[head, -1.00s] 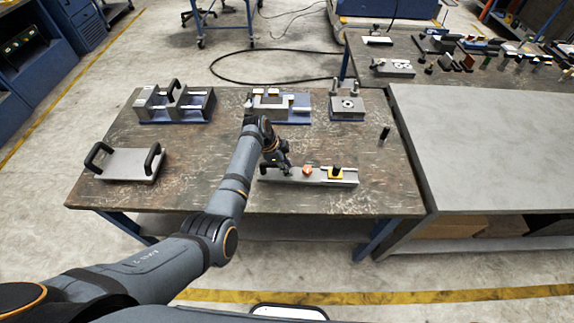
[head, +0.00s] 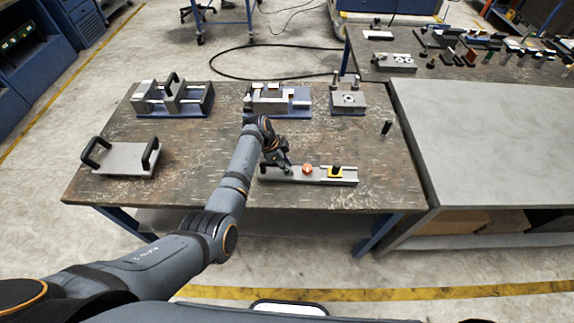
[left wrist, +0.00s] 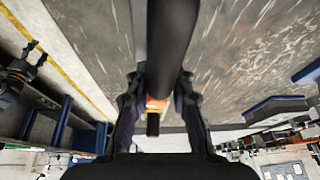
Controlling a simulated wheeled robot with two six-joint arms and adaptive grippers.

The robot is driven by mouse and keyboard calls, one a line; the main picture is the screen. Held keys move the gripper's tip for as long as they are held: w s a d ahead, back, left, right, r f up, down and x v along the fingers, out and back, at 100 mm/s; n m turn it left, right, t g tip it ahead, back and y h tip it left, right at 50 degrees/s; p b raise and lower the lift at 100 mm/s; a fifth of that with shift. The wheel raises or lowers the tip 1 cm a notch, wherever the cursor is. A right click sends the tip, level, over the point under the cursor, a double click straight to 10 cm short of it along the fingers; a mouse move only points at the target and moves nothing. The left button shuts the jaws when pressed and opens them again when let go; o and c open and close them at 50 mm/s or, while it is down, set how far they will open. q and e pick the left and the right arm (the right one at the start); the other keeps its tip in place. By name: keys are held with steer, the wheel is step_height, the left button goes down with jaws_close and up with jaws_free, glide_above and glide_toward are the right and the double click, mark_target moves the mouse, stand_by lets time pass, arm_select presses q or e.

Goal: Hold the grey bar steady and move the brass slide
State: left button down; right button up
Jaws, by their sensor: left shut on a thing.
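The grey bar (head: 318,182) lies near the front of the brown workbench, running left to right. The brass slide (head: 336,178), yellow with a black knob on top, sits on the bar's right part. An orange-red piece (head: 307,169) stands at the bar's middle. My left gripper (head: 286,168) is shut on the bar's left end. In the left wrist view, a dark length lies between the two fingers of the left gripper (left wrist: 157,82), with orange (left wrist: 156,102) and a black block beyond. The exact finger contact is hard to see.
A plate with two black handles (head: 125,159) lies at the bench's left. Several metal fixtures stand along the back, including one on a blue base (head: 278,102). A small black peg (head: 386,127) stands at the right. A grey-topped table (head: 480,140) adjoins the bench's right side.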

steer(key=shift+f, duration=0.25)
steer(key=shift+d, duration=0.1)
stand_by(0.5)
stand_by(0.6)
